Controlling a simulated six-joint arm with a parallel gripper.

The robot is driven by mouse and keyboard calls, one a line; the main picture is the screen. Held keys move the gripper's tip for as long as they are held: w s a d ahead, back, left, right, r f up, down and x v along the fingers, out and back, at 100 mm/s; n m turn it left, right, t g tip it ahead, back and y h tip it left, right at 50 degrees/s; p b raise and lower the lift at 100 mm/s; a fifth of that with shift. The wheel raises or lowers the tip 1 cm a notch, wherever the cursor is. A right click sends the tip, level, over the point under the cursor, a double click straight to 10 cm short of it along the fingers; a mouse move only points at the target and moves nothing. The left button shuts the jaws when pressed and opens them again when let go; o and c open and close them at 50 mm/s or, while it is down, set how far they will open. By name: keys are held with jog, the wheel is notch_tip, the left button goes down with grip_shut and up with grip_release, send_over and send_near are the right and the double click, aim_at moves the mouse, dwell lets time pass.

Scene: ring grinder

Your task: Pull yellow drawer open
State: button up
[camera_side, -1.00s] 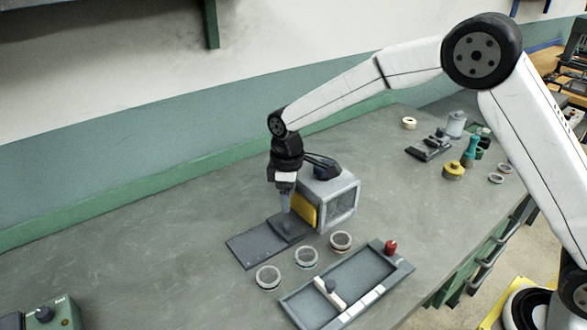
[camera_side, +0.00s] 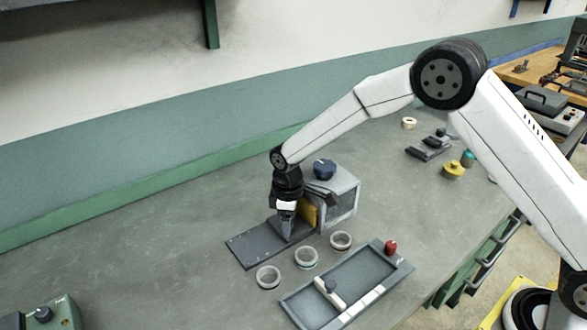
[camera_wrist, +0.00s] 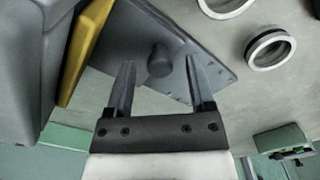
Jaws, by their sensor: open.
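The yellow drawer front (camera_side: 309,215) shows as a narrow strip on the left face of the grey box (camera_side: 342,203). In the wrist view the yellow piece (camera_wrist: 84,50) lies at upper left, beside the box (camera_wrist: 32,60). My gripper (camera_side: 288,233) points down, just left of the yellow front, low over a dark plate (camera_side: 250,247). In the wrist view my gripper (camera_wrist: 161,64) is open, with a grey round knob (camera_wrist: 160,60) between its fingers and no clear contact. What the knob is fixed to is hard to tell.
Several rings, one of them here (camera_side: 306,258), lie in front of the plate. A grey tray (camera_side: 312,309) with a red knob (camera_side: 390,247) stands at the front. A green control box (camera_side: 62,314) is at lower left.

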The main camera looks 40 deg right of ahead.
grip_shut()
dwell(1.4)
